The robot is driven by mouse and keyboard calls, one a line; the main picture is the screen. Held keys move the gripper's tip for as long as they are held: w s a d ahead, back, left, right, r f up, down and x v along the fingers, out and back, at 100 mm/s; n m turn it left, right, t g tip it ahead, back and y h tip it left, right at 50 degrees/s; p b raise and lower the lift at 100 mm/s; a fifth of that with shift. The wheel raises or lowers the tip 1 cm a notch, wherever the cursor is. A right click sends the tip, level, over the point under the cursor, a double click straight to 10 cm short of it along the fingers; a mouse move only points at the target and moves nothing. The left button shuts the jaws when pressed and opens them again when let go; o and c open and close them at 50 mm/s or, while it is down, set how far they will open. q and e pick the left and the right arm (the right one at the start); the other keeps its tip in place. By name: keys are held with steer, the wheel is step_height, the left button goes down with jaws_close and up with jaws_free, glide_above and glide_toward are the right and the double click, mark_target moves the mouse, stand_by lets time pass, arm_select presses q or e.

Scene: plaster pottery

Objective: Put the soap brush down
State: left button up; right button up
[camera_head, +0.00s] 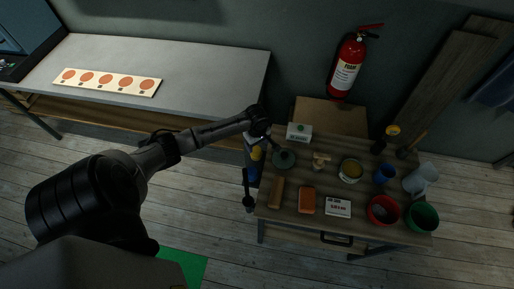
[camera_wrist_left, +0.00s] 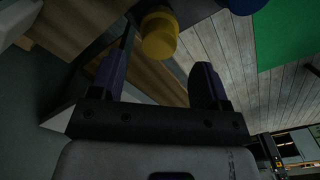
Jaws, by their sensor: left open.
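My left gripper (camera_head: 264,137) is over the left end of the wooden work table (camera_head: 300,225). In the left wrist view the two fingers of my left gripper (camera_wrist_left: 160,82) stand wide apart with nothing held between them. A brush-like thing with a wooden handle (camera_head: 413,143) leans at the back right of the table; I cannot tell for sure whether it is the soap brush. A round grey-green piece (camera_head: 284,160) lies just below my gripper, partly covered by a dark part. My right gripper is not in view.
A yellow-topped container (camera_head: 256,153) is close below the gripper, and a yellow round top (camera_wrist_left: 158,38) shows beyond the fingers. An orange block (camera_head: 306,201), yellow-filled bowl (camera_head: 351,171), blue cup (camera_head: 384,174), red bowl (camera_head: 383,210) and green bowl (camera_head: 422,216) crowd the table.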

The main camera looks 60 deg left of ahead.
mark_target(257, 150)
arm_select(q)
step_height(257, 150, up, 6)
steer(key=shift+f, duration=0.1)
stand_by(0.7)
